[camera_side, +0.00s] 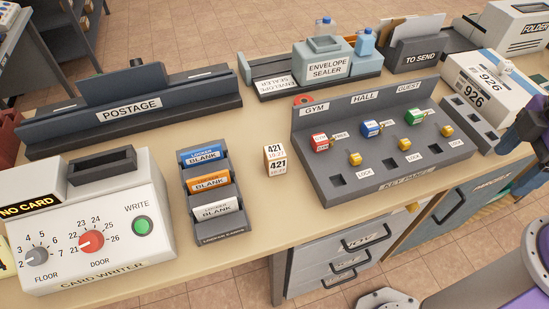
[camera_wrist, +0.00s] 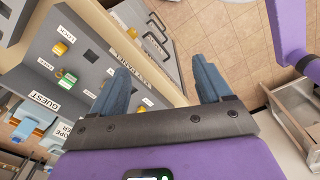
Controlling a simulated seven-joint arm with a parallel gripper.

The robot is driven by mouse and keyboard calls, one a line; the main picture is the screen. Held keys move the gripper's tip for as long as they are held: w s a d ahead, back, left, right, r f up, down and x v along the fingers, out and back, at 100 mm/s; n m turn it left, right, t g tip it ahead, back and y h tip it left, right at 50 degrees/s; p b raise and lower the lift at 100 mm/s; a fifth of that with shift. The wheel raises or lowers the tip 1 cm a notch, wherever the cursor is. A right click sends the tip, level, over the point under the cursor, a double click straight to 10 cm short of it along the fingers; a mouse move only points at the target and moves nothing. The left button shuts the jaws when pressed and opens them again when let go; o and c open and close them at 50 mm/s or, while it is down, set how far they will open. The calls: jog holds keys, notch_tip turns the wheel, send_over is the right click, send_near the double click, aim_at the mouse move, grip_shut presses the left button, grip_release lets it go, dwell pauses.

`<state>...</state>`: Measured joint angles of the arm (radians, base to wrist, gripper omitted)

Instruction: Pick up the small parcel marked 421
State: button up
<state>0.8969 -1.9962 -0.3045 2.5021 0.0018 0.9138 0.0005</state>
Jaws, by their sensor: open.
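The small parcel marked 421 (camera_side: 275,159) is a little tan and white box standing on the desk in the side view, between the card rack and the key panel. It is not seen in the wrist view. My gripper (camera_wrist: 163,75) is open and empty, its two blue fingers spread apart above the key panel's edge and the floor. In the side view my gripper (camera_side: 512,137) is at the right edge, partly cut off, well to the right of the parcel and not touching it.
The key panel (camera_side: 335,190) with several keys stands right of the parcel. The card rack (camera_side: 217,222) is to its left. A larger parcel marked 926 (camera_side: 490,82) lies at the back right. The postage unit (camera_side: 60,128) and envelope sealer (camera_side: 327,62) stand behind. Desk in front of the parcel is bare.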

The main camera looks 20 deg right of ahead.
jog(key=n+t+h, duration=0.1)
jog(key=n+t, duration=1.2)
jog(key=n, duration=1)
send_near(275, 150)
jog(key=x, duration=0.7)
jog(key=shift+a, duration=0.3)
jog(key=shift+d+x, duration=0.1)
jog(key=shift+x, duration=1.3)
jog(key=shift+d+x, duration=0.15)
jog(key=shift+x, duration=1.2)
jog(key=c, duration=1.1)
